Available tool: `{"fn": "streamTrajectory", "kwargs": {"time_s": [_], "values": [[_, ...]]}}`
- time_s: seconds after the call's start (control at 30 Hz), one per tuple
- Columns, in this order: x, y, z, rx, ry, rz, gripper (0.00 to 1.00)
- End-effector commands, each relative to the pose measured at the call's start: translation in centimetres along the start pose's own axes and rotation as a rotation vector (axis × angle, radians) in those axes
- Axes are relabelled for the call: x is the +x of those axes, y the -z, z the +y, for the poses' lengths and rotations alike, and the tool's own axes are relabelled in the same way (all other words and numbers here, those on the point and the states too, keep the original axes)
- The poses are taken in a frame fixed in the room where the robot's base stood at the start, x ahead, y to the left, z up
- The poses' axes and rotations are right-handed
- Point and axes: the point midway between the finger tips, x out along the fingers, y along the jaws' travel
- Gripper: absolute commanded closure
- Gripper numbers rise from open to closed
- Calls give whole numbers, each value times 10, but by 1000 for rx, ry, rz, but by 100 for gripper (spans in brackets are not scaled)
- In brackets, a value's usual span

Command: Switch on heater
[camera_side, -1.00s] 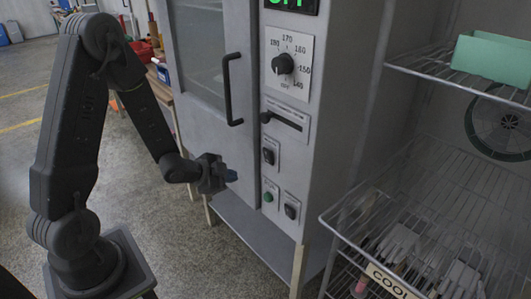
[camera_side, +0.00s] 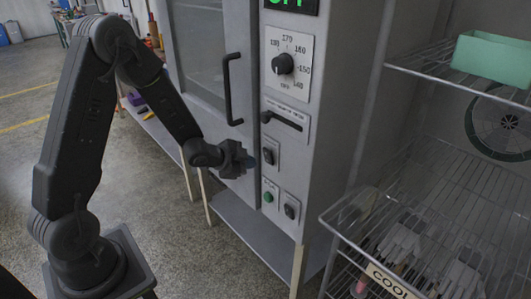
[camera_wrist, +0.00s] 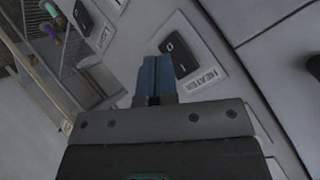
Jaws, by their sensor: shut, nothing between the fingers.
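The heater switch (camera_wrist: 180,55) is a black rocker marked O and I on a white plate reading HEATER. In the side view the heater switch (camera_side: 268,156) sits on the cabinet's front panel, below the slotted lever. My gripper (camera_wrist: 154,62) is shut and empty, its blue fingertips right beside the rocker in the wrist view. I cannot tell whether they touch it. In the side view my gripper (camera_side: 253,162) is just left of the switch, at about its height. The switch's position is unclear.
A second rocker, labelled LIGHT (camera_wrist: 84,17), and a green button (camera_side: 268,197) are lower on the panel. The door handle (camera_side: 230,90) juts out above my gripper. A dial (camera_side: 283,64) is higher up. A wire rack (camera_side: 420,215) stands to the right.

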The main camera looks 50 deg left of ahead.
Motion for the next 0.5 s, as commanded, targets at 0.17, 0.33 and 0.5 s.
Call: {"fn": "streamTrajectory", "kwargs": {"time_s": [0.17,0.33,0.5], "values": [[10,7,-7,1,-1,0,100],[14,10,-10,1,-1,-1,100],[14,10,-10,0,0,-1,100]]}}
